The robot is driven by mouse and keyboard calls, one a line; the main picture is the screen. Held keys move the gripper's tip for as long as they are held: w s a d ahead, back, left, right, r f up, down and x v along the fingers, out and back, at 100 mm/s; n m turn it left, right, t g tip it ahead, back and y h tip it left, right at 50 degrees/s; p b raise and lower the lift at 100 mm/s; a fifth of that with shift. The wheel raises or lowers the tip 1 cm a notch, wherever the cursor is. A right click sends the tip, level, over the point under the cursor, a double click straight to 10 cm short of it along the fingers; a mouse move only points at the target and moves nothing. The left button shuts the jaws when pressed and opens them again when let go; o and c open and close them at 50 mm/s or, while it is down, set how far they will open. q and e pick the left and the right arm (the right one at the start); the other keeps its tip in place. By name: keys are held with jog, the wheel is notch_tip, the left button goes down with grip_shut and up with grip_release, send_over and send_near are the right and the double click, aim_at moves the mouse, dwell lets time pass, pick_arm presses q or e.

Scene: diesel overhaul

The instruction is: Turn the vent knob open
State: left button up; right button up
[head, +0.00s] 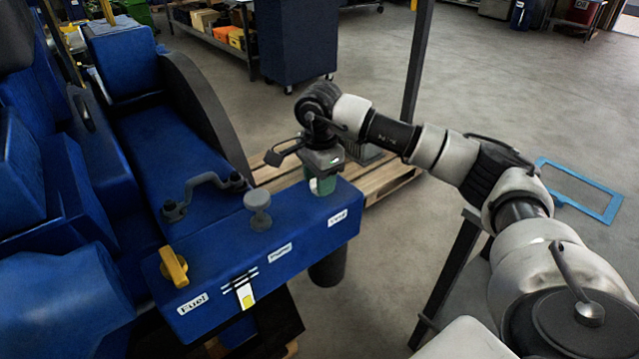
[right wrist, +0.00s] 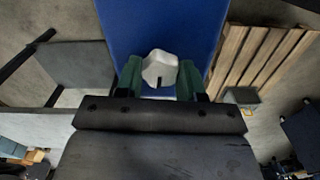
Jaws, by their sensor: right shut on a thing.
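The vent knob (right wrist: 160,68) is a pale, lobed knob on top of a blue box (head: 215,262). In the right wrist view it sits between the two green fingers of my right gripper (right wrist: 160,80), which is shut on it. A dark slot or mark shows at the knob's near side. In the head view my right gripper (head: 323,184) points down at the box's far right end, above the vent label (head: 337,217), and mostly hides the knob. My left gripper is in neither view.
The same box carries a grey round prime knob (head: 259,212) and a yellow fuel lever (head: 174,266). A grey handle (head: 205,190) stands behind them on the blue engine. A wooden pallet (head: 380,177) lies behind the box. The floor at right is mostly clear around a blue frame (head: 590,205).

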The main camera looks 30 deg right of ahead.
jog(key=shift+r+n, duration=0.15)
jog(key=shift+n, duration=0.55)
jog(key=o, duration=0.9)
notch_tip(320, 180, up, 11)
jog(key=shift+f+b, duration=0.15)
jog(key=shift+b, duration=0.5)
jog(key=shift+f, duration=0.1)
